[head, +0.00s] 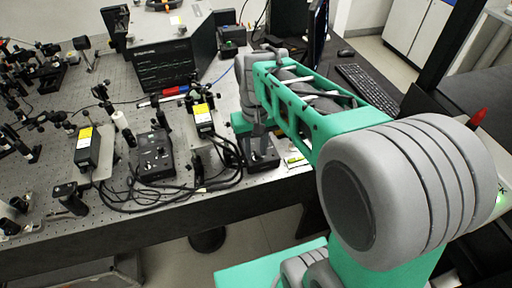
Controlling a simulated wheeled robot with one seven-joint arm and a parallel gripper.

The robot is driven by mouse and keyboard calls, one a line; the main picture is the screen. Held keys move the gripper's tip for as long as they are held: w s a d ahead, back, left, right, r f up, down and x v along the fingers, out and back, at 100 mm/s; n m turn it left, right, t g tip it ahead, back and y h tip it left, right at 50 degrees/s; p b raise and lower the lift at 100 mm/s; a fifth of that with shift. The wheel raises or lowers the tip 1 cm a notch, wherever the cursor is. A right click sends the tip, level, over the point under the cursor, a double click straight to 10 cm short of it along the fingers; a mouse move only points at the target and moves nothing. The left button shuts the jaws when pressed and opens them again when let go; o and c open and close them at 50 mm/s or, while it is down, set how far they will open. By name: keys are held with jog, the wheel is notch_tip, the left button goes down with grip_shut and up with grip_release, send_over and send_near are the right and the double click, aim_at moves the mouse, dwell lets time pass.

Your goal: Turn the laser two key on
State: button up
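My gripper (258,143) points down over a small black control box (264,165) near the front edge of the bench, right of centre. The fingertips are small and dark against the box, so I cannot tell whether they are open or shut or touch anything. No key can be made out on this box; my gripper and arm cover much of it. A second black control box (155,157) with knobs on top stands to the left. I cannot read which box belongs to laser two.
Two laser units with yellow labels, a left one (93,150) and a right one (203,113), stand by the boxes. Black cables (160,205) loop along the front edge. A large black instrument (170,62) stands behind. A keyboard (368,88) lies at right.

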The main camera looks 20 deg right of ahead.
jog(key=shift+f, duration=0.1)
grip_shut()
dwell(0.6)
